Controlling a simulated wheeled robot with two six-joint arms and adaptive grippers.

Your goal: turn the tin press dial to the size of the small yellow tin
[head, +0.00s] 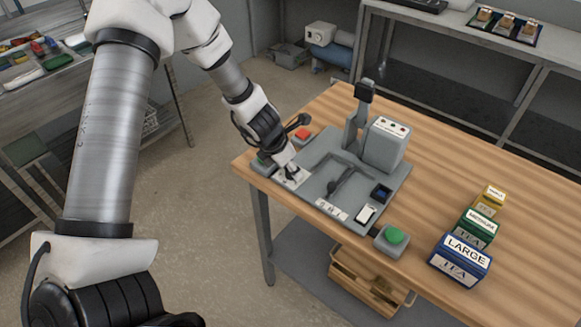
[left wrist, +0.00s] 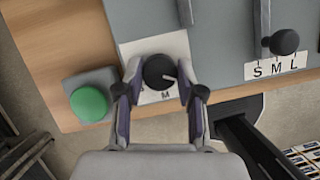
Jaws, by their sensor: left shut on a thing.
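The tin press (head: 318,180) stands on the wooden table. Its dial is a black knob (left wrist: 158,70) with a white pointer line, on a white plate (left wrist: 133,48). The small yellow tin (head: 489,201) stands at the right of the table. My right gripper is not in view.
A green medium tin (head: 475,229) and a blue large tin (head: 460,261) stand by the yellow one. A lever (head: 345,181) with an S M L strip (head: 331,209), a red button (head: 303,133) and a green button (head: 392,236) are near. The table's far right is clear.

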